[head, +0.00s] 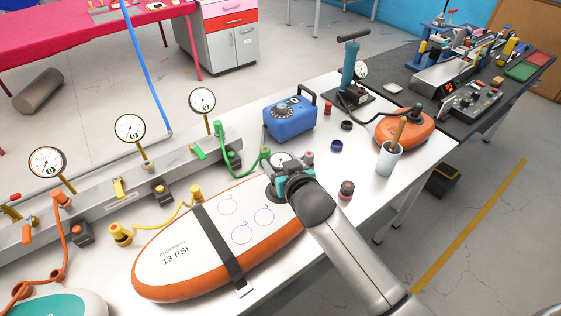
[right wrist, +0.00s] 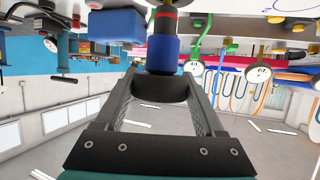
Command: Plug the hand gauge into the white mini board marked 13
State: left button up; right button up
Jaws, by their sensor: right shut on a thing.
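The white mini board (head: 185,237) has an orange rim and the marking 13 PSI. It lies on the white table under a black strap (head: 220,245). My right gripper (head: 288,184) is over the board's upper right end in the head view. It is shut on the hand gauge, whose pale dial (head: 282,159) shows just behind it. In the right wrist view, a blue body with a red band (right wrist: 163,50) sits between the fingertips. The gauge's lower end and the spot beneath it are hidden, so I cannot tell whether they touch. My left gripper is out of view.
A yellow hose (head: 160,222) reaches the board's upper edge. A green hose (head: 235,170) ends close to my gripper. Small caps lie between.

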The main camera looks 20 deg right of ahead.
jog(key=shift+r+p, duration=0.1)
jog(key=shift+p, duration=0.65)
dwell(1.2)
jog(key=shift+f+b, duration=1.05)
jog(key=shift+f, duration=0.45)
jog(key=o, duration=1.5)
jog(key=shift+s, duration=0.1)
jog(key=p+v, duration=0.1)
jog(key=v, duration=1.4)
jog(key=shift+r+p, duration=0.15)
jog(key=shift+p, duration=0.25)
